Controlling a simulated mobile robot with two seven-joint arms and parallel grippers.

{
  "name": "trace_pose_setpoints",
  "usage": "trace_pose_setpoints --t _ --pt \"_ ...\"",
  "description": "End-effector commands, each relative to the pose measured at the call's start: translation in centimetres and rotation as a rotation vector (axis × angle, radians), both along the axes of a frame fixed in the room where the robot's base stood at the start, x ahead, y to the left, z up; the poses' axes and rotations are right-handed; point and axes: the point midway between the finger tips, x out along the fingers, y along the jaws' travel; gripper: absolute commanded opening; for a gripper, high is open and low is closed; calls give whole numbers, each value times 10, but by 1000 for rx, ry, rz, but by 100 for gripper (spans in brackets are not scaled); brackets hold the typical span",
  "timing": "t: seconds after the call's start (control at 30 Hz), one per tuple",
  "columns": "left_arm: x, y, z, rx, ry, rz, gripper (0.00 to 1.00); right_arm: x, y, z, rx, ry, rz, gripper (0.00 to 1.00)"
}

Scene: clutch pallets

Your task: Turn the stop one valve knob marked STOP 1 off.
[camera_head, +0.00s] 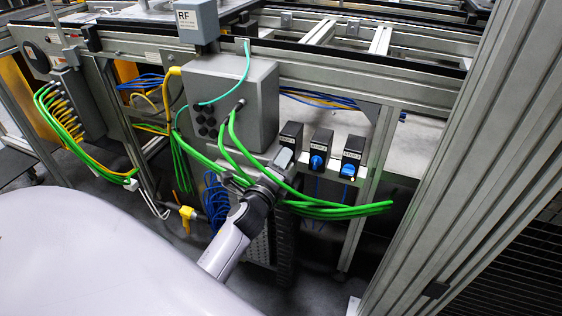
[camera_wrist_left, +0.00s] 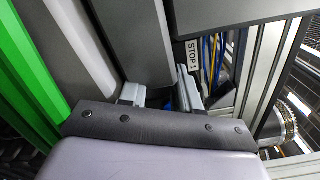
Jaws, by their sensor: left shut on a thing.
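A row of three dark valve blocks hangs under the frame's rail. My left gripper (camera_head: 284,158) reaches the leftmost block (camera_head: 291,134), and its fingers hide that block's knob in the head view. In the left wrist view the gripper (camera_wrist_left: 160,96) is shut on the stop one valve knob; only a little blue shows between the fingers, so its turn angle cannot be told. A white STOP 1 label (camera_wrist_left: 192,60) is beside the fingers. My right gripper is out of view.
Two more blue knobs, the middle one (camera_head: 317,163) and the right one (camera_head: 348,170), sit close to the right. A grey box (camera_head: 232,92) is left of the valves, and a thick metal post (camera_head: 450,170) stands at the right.

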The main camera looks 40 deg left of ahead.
Motion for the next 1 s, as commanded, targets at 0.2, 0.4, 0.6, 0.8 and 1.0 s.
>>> trace_pose_setpoints --t 0.2,0.4,0.6,0.8,1.0 --pt "0 0 0 -179 -42 0 1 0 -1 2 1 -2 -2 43" --pt "0 0 0 -305 -71 1 1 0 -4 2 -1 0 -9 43" --pt "0 0 -1 -385 -90 1 1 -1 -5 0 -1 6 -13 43" --pt "0 0 -1 -420 -99 1 1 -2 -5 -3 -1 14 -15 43" --pt "0 0 -1 -429 -101 1 1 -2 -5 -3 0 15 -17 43"
